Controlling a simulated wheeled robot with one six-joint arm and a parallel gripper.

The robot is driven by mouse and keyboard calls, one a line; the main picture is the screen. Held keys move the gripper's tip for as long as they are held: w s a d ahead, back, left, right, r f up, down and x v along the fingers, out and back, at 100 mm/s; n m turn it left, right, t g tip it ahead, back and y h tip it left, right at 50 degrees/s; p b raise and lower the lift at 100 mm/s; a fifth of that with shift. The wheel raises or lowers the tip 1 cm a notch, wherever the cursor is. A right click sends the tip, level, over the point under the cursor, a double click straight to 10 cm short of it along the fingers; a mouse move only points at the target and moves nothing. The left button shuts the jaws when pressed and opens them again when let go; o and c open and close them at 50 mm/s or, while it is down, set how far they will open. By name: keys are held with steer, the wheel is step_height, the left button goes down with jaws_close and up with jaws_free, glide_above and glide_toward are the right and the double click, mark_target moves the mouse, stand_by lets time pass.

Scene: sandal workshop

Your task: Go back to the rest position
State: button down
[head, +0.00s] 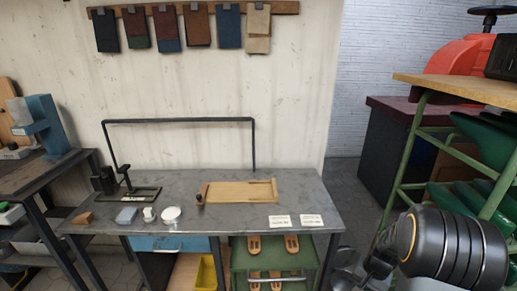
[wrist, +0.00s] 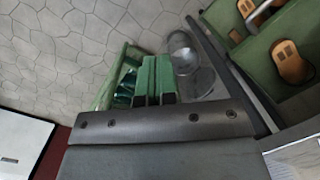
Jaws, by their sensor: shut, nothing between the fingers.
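My gripper (wrist: 155,78) shows in the wrist view with its two green-padded fingers together and nothing between them. Part of my dark arm (head: 452,245) fills the lower right of the head view, to the right of the workbench and clear of its top. The gripper's fingers cannot be made out clearly in the head view. In the wrist view the fingers are over the tiled floor (wrist: 70,50), apart from the things around them.
A metal workbench (head: 240,222) holds a wooden board (head: 240,191), a white round dish (head: 171,213), small blocks and two cards. Sandal soles (head: 292,243) lie on a green rack (head: 245,262) below. A green-framed shelf (head: 408,160) stands close on the right.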

steer(key=s+a+r+n+t+p, duration=0.1)
steer(key=s+a+r+n+p, duration=0.1)
steer(key=r, duration=0.8)
steer(key=s+a+r+n+t+h+p, duration=0.1)
steer(key=s+a+r+n+p, duration=0.2)
steer(key=a+r, duration=0.5)
steer(key=s+a+r+n+t+p, duration=0.2)
steer(key=s+a+r+n+p, duration=0.1)
steer(key=r, duration=1)
steer(key=s+a+p, duration=0.1)
steer(key=a+p, duration=0.1)
steer(key=p, duration=0.1)
steer(key=shift+s+a+r+h+p, duration=0.25)
steer(key=shift+a+r+h+p, duration=0.05)
steer(key=shift+a+r, duration=0.05)
